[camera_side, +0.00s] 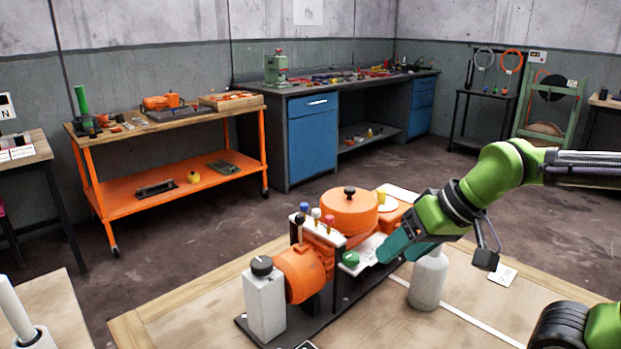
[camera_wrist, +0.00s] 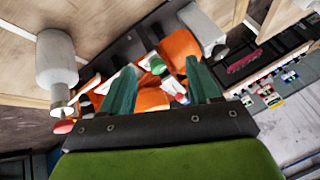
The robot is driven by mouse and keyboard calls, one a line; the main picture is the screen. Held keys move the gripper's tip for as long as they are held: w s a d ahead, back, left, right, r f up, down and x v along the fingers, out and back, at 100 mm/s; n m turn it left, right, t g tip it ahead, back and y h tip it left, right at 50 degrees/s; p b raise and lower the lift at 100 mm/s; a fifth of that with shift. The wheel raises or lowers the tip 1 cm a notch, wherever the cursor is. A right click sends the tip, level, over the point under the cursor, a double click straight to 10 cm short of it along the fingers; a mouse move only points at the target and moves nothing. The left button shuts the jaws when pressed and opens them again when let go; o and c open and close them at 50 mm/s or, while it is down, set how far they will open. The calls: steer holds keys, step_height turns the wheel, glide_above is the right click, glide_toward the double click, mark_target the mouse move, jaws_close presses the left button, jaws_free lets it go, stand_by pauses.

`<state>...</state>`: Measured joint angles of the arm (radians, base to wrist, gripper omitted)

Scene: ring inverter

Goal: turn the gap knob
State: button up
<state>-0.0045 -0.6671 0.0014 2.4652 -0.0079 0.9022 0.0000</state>
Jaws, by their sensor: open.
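An orange machine (camera_side: 305,272) on a black base stands on the wooden table. It carries several knobs, and I cannot tell by label which is the gap knob. A green knob (camera_side: 350,258) sits on a white plate at its front. A black knob (camera_side: 262,265) tops the grey post at the left end, and another black knob (camera_side: 350,191) tops the orange drum (camera_side: 348,211). My gripper (camera_side: 384,254) is open, tilted down, just right of the green knob. In the wrist view the green knob (camera_wrist: 158,66) shows between and beyond the teal fingertips, apparently untouched.
A grey-white bottle (camera_side: 429,279) stands close under my gripper; it also shows in the wrist view (camera_wrist: 57,62). The table front (camera_side: 390,325) is mostly clear.

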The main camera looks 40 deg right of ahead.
mark_target(350, 255)
steer(key=shift+w+d+r+n+g+h, duration=0.85)
steer(key=shift+w+r+n+g, duration=2.45)
steer(key=shift+w+r, duration=2.1)
steer(key=f, duration=1.1)
steer(key=w+f, duration=0.1)
steer(key=f, duration=0.5)
steer(key=shift+a+f, duration=0.25)
steer(key=shift+f, duration=0.05)
steer(key=shift+c, duration=0.3)
